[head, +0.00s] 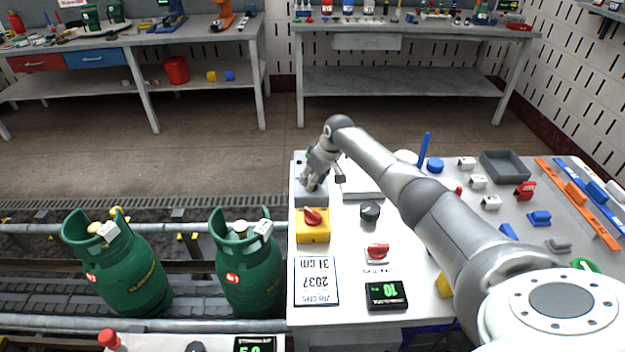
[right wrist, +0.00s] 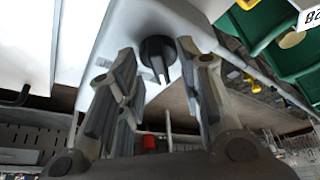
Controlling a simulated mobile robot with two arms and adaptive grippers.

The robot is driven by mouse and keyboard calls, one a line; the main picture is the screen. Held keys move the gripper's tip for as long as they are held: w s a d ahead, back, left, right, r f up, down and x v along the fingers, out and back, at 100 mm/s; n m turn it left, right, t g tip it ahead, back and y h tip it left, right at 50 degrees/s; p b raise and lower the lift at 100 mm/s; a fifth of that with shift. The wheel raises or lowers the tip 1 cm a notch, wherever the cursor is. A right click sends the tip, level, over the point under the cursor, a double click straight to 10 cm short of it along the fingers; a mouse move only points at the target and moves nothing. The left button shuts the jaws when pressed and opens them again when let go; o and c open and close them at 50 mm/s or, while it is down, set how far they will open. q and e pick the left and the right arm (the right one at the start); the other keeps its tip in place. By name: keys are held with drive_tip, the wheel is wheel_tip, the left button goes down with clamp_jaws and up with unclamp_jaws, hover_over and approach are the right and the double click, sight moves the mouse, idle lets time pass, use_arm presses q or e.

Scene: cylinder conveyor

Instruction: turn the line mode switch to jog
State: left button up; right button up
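My right gripper (head: 312,184) hangs over a grey box (head: 311,199) at the left rear of the white table. In the right wrist view my right gripper (right wrist: 157,66) is open, with its fingers apart to the left and right of a black rotary knob (right wrist: 158,50) on a pale panel. I cannot tell whether the fingers touch the knob. In the head view the gripper hides this knob, and any mode labels cannot be read. My left gripper is not in view.
A yellow box with a red knob (head: 313,217) stands just in front. A dark knob (head: 370,211), a red switch (head: 377,251) and a display (head: 386,294) sit nearby. Green cylinders (head: 250,272) stand on the conveyor at left. Small parts and a grey tray (head: 504,166) fill the table's right.

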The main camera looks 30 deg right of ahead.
drive_tip(key=shift+w+f, duration=0.2)
drive_tip(key=shift+f, duration=0.15)
clamp_jaws()
